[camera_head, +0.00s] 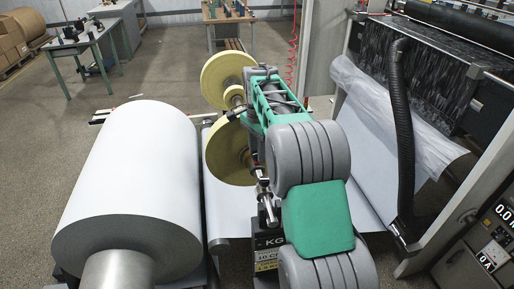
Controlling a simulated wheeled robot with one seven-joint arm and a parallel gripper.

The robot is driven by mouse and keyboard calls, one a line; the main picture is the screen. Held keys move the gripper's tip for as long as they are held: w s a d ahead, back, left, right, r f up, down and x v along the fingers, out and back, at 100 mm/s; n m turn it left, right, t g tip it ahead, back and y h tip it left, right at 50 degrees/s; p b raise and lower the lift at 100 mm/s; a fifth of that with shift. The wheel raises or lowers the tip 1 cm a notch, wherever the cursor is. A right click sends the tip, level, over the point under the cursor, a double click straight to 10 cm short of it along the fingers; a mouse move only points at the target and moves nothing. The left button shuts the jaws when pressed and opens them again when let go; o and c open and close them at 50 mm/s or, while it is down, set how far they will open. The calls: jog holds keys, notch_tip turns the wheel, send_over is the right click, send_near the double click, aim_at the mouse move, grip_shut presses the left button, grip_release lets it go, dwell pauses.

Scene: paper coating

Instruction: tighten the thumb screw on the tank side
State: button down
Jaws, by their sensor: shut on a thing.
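The thumb screw cannot be made out in the head view, and I cannot tell which part is the tank side. My arm, with grey ribbed joints and green covers, rises through the middle and covers much of the machine behind it. My gripper's fingers do not show; the arm's links hide that area. Small metal fittings (265,205) show just left of my arm, below the yellow rolls, too small to identify. Two yellow rolls, an upper one (222,75) and a lower one (226,155), stand left of my arm.
A large white paper roll (135,185) fills the left. A black hose (402,130) hangs right of my arm beside the white web (370,190). A control panel (490,245) stands at lower right. Tables (85,45) stand at the back; floor between is open.

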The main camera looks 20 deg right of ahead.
jog(key=shift+m+p, duration=0.55)
jog(key=shift+m, duration=1.65)
jog(key=c, duration=1.1)
grip_release()
notch_tip(320, 180, up, 8)
jog(key=shift+f+b, duration=0.1)
jog(key=shift+b, duration=0.25)
